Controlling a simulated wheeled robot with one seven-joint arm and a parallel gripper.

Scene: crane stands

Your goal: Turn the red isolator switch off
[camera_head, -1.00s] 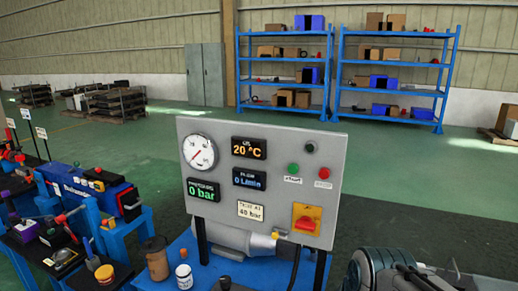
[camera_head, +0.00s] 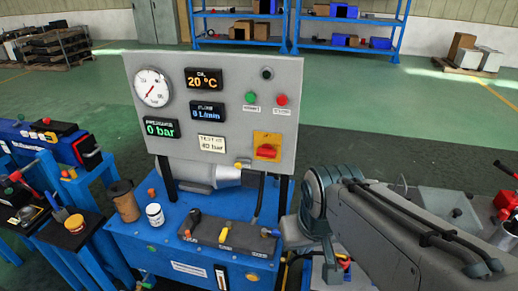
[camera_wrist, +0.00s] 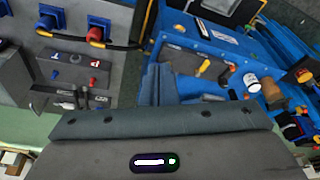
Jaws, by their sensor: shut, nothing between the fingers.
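The red isolator switch (camera_head: 266,151) is a red knob on a yellow plate, low on the right of the upright grey panel (camera_head: 225,130). I cannot read its marked position. In the head view my arm fills the lower right, to the right of and nearer than the switch; the gripper's fingertips cannot be made out there. In the wrist view my gripper (camera_wrist: 157,78) has its two blue-grey fingers together, with nothing between them. It is apart from the switch, which I cannot make out in that view.
The panel stands on a blue bench (camera_head: 180,245) with levers, a brown cup (camera_head: 124,202) and a white jar (camera_head: 155,215). Green (camera_head: 251,97) and red (camera_head: 281,100) buttons sit above the switch. The wrist view shows a grey box with blue sockets (camera_wrist: 97,30).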

